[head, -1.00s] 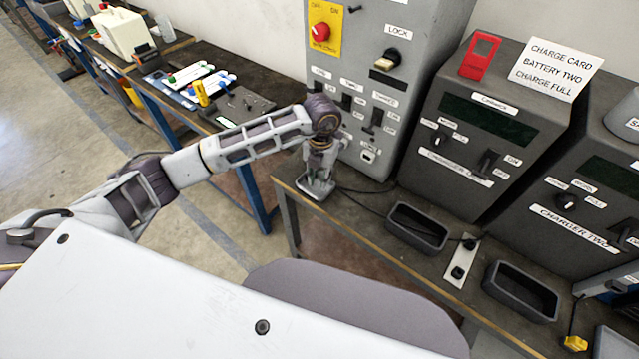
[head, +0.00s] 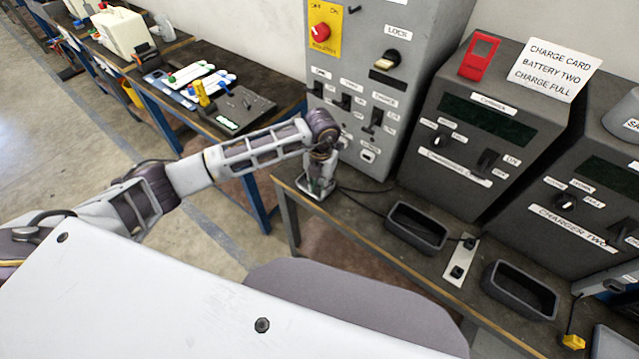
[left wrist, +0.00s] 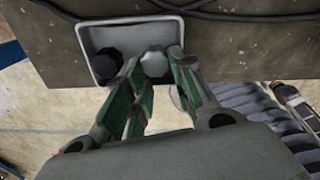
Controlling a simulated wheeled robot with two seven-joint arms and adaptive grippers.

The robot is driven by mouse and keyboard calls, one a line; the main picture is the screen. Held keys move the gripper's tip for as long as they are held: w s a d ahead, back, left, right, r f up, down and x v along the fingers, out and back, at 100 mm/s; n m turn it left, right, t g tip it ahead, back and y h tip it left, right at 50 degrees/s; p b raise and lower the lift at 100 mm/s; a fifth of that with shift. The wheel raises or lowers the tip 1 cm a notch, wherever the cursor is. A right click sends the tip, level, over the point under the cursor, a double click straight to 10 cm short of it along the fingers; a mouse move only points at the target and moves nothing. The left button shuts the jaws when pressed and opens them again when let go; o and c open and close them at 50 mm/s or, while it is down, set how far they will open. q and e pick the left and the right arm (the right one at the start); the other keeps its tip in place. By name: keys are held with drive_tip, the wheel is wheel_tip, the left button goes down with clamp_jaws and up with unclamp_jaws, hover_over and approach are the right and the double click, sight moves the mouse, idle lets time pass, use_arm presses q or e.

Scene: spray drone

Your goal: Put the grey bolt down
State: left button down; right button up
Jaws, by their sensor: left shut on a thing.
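My left gripper (head: 318,180) is at the small light-rimmed tray on the near left corner of the charger bench. In the left wrist view, its green-padded fingers (left wrist: 155,80) are shut on the grey bolt (left wrist: 155,62), whose rounded light-grey head shows between the tips. The grey bolt is over or in the tray (left wrist: 86,42); I cannot tell whether it touches the floor of it. A dark, nearly black bolt (left wrist: 110,66) lies in the tray, left of the grey one. In the head view the gripper hides the bolts. My right gripper is not in view.
A tall grey cabinet (head: 405,45) stands behind the tray. Two dark bins (head: 418,232) (head: 522,292) and a socket strip (head: 461,262) are to the right. A black cable (head: 365,191) runs close by the tray. The bench edge is just in front.

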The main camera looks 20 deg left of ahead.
sight(320, 185)
use_arm(q)
drive_tip(key=shift+f, duration=0.1)
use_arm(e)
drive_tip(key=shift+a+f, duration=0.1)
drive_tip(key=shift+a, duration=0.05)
use_arm(q)
drive_tip(key=c, duration=1.5)
unclamp_jaws()
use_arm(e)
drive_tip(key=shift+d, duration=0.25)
use_arm(q)
drive_tip(key=shift+w+r, duration=0.1)
drive_tip(key=shift+r, duration=0.5)
drive_tip(key=shift+w+d+r+b, duration=0.1)
drive_tip(key=shift+r+b, duration=0.55)
drive_tip(key=shift+r, duration=4.9)
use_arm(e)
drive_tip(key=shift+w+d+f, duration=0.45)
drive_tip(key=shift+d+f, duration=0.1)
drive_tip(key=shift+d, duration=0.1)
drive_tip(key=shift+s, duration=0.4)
